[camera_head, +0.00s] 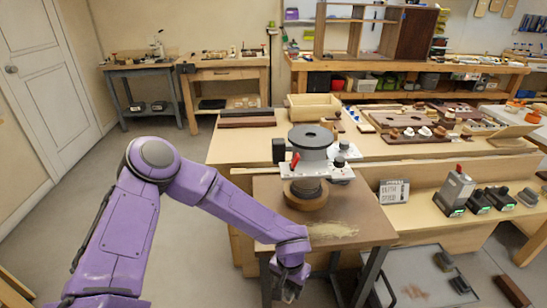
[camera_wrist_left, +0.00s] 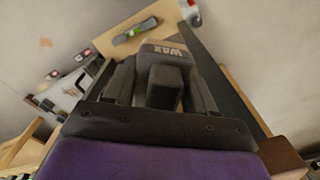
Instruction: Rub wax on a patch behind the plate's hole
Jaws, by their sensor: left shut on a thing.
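My left gripper (camera_head: 290,284) hangs low at the front edge of a small brown table (camera_head: 280,200) in the head view. In the left wrist view the gripper (camera_wrist_left: 162,85) is shut on a dark block of wax (camera_wrist_left: 165,50) with a pale top lettered WAX. In the head view the wax is hard to make out. A machine on the table has a dark round plate (camera_head: 318,134) on top with a small hole at its middle. The machine stands on a round wooden base (camera_head: 305,199). What lies behind the hole is hidden. My right gripper is out of view.
A pale rubbed smear (camera_head: 335,231) lies on the brown table near my left forearm. Behind stands a long wooden bench (camera_head: 235,145) with trays and brown boards. Grey-and-black devices (camera_head: 457,190) stand at the right. Open floor (camera_head: 205,270) lies left of the table.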

